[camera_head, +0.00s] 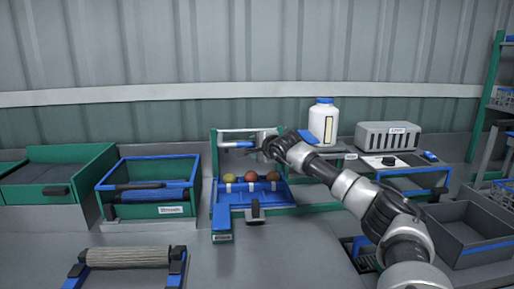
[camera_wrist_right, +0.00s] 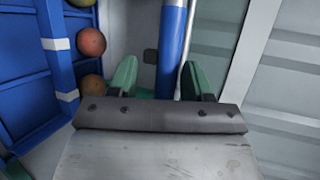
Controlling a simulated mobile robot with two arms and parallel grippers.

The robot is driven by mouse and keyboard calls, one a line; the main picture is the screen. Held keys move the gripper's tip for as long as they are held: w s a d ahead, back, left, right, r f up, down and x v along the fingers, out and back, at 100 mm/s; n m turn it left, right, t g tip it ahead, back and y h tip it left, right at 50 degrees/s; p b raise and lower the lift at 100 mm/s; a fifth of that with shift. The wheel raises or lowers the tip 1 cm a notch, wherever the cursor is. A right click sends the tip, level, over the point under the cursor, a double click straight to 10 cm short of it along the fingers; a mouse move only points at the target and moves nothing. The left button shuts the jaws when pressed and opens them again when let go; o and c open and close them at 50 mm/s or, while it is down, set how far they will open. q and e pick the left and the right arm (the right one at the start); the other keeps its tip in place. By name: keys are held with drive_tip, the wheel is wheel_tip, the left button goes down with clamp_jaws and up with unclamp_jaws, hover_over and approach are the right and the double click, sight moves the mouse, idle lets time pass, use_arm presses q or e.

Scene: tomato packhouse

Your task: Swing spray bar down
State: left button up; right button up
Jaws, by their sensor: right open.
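The spray bar (camera_head: 238,131) is a pale horizontal bar across the top of a green-framed stand, above a blue tray (camera_head: 226,212) holding three tomatoes (camera_head: 251,177). My right gripper (camera_head: 258,149) reaches in from the right at bar height. In the right wrist view my right gripper (camera_wrist_right: 160,78) is open, with green fingertips on either side of a blue bar section (camera_wrist_right: 172,45) and a thin silver rod (camera_wrist_right: 187,40). Whether the fingers touch the bar I cannot tell. Tomatoes show beside it in the wrist view (camera_wrist_right: 91,42). My left gripper is not in view.
A white bottle (camera_head: 322,125) and a grey vented box (camera_head: 388,137) stand right of the stand. A blue-rimmed green crate (camera_head: 152,211) is at left, with a roller (camera_head: 130,257) in front of it. A grey bin (camera_head: 470,238) is at far right. The front middle bench is clear.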

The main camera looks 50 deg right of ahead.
drive_tip(key=shift+s+r, duration=0.1)
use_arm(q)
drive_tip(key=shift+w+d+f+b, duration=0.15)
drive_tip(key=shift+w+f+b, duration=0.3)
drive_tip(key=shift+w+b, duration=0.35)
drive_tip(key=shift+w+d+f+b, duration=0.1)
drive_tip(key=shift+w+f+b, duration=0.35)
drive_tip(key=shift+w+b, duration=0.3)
use_arm(e)
drive_tip(key=v, duration=1)
drive_tip(key=shift+s, duration=0.25)
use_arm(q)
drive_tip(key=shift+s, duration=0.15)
use_arm(e)
drive_tip(key=shift+a, duration=0.1)
